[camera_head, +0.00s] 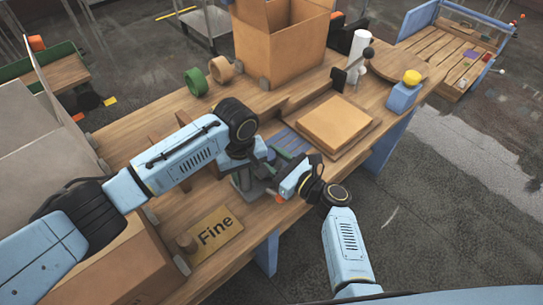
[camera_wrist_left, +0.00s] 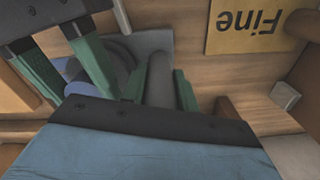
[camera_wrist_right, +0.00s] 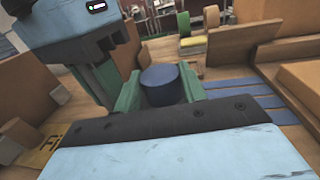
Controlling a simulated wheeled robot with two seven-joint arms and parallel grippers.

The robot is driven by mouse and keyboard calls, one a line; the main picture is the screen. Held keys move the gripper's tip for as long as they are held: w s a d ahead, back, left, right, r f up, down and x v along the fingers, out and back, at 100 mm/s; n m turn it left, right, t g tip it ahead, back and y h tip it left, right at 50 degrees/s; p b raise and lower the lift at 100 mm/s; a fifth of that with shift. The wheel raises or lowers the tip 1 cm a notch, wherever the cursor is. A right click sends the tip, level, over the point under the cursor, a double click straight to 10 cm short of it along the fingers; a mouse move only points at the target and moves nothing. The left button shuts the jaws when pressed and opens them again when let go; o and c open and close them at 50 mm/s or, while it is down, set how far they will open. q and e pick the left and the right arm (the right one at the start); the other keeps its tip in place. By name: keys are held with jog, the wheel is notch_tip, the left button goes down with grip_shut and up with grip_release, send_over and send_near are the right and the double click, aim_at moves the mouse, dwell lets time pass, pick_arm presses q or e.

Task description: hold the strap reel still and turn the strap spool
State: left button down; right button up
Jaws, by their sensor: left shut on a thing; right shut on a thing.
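The strap reel stands near the table's front edge; its grey upright part (camera_wrist_left: 159,78) and flat grey base show in the left wrist view. My left gripper (camera_head: 243,181) is shut on that grey part, with one green finger on each side. The strap spool (camera_wrist_right: 163,86) is a dark blue cylinder in the right wrist view. My right gripper (camera_wrist_right: 160,92) is shut on it, its green fingers on either side. In the left wrist view the spool (camera_wrist_left: 70,68) shows partly between my right gripper's green fingers. In the head view my grippers largely hide the reel and spool.
A "Fine" sign (camera_head: 213,232) lies left of the reel. Blue straps (camera_head: 290,141) and a flat cardboard box (camera_head: 336,123) lie beyond it. My grippers are close together.

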jog(key=shift+s+a+r+m+t+h, duration=0.1)
jog(key=shift+a+m+t+h, duration=0.05)
jog(key=shift+m+t+h, duration=0.5)
jog(key=shift+h, duration=0.25)
jog(key=o, duration=0.7)
jog(key=v, duration=1.2)
jog(key=shift+o, duration=0.2)
